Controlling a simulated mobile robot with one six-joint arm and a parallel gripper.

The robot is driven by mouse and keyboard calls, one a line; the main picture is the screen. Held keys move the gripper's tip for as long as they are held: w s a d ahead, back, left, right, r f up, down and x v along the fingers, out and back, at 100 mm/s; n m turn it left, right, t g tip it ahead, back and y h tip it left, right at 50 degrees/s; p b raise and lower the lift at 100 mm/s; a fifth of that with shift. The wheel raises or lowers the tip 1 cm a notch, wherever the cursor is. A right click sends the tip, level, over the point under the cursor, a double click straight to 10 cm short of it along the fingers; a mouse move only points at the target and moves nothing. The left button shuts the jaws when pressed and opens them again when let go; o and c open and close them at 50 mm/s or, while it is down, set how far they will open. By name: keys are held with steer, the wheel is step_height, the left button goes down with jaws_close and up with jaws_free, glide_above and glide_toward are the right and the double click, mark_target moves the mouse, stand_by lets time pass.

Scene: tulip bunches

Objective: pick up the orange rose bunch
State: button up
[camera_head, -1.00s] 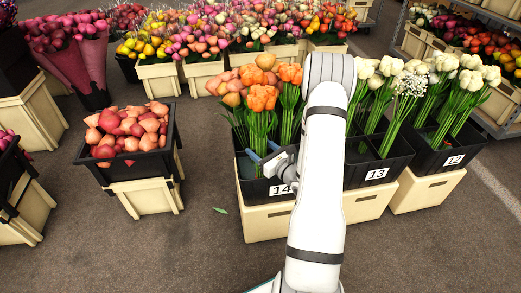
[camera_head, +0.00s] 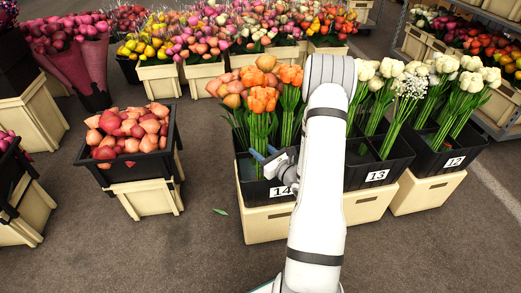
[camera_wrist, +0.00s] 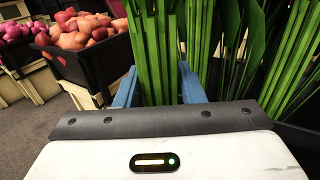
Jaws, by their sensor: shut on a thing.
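The orange bunch (camera_head: 262,100) stands upright at the front of the black bin marked 14 (camera_head: 283,191), its blooms above green stems. My gripper (camera_head: 264,157) comes in low from the front, with its blue fingers around the stems. In the wrist view, the green stems (camera_wrist: 158,50) run up between the two blue fingers (camera_wrist: 160,90), which are shut on them. The blooms are out of the wrist view. The stems' lower ends are hidden by my gripper and the bin wall.
More orange blooms (camera_head: 290,76) and peach blooms (camera_head: 240,82) stand close behind. White flowers fill bin 13 (camera_head: 377,176) and bin 12 (camera_head: 454,161) at right. A black crate of peach-red blooms (camera_head: 128,165) stands left. The floor between is clear but for a leaf.

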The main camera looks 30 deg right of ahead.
mark_target(261, 99)
steer(key=shift+r, duration=0.15)
step_height(261, 99, up, 10)
steer(key=p, duration=0.4)
step_height(261, 99, up, 10)
steer(key=p, duration=0.7)
